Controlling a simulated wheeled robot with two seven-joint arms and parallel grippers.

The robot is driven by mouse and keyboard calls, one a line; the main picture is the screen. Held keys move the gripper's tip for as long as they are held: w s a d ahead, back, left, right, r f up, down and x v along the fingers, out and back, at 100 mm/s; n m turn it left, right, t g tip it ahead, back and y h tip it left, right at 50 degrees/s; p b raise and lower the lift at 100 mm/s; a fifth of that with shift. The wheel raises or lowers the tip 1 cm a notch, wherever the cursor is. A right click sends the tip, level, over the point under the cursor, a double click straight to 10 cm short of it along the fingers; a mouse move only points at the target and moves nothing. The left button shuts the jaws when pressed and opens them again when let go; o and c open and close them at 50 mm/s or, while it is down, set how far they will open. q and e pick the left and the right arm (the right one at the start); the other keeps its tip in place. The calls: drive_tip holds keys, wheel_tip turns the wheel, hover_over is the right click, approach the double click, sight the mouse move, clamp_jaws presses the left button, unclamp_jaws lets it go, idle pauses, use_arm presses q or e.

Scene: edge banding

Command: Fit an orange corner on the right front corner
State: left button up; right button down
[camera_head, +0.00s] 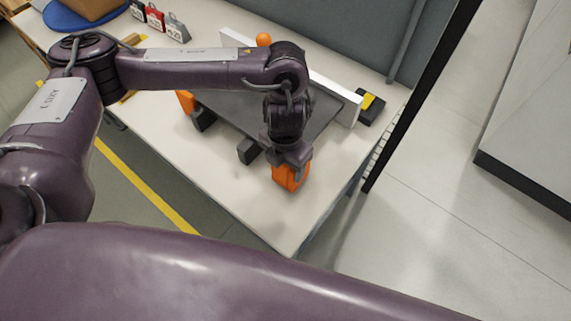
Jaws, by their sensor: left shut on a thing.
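My left gripper (289,160) points down at the front right of the table and is shut on an orange corner (289,178). Its fingertips are hard to make out against the corner. The dark grey panel (325,112) lies behind the gripper, partly hidden by my left arm. The held corner is in front of the panel's right front area; I cannot tell whether they touch. Another orange corner (185,101) is at the panel's left end. My right gripper is not in view.
A white strip (345,100) stands along the panel's back edge, with an orange knob (263,39) behind it. A dark block (247,151) is at the panel's front. A black and yellow item (371,106) sits right. The white table's (285,225) front corner is clear.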

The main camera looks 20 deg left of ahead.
use_arm(q)
drive_tip(key=shift+w+a+r, duration=0.1)
drive_tip(key=shift+w+a, duration=0.15)
drive_tip(key=shift+w, duration=0.25)
drive_tip(key=o, duration=1)
drive_tip(key=shift+r, duration=3.9)
drive_tip(key=shift+s, duration=0.1)
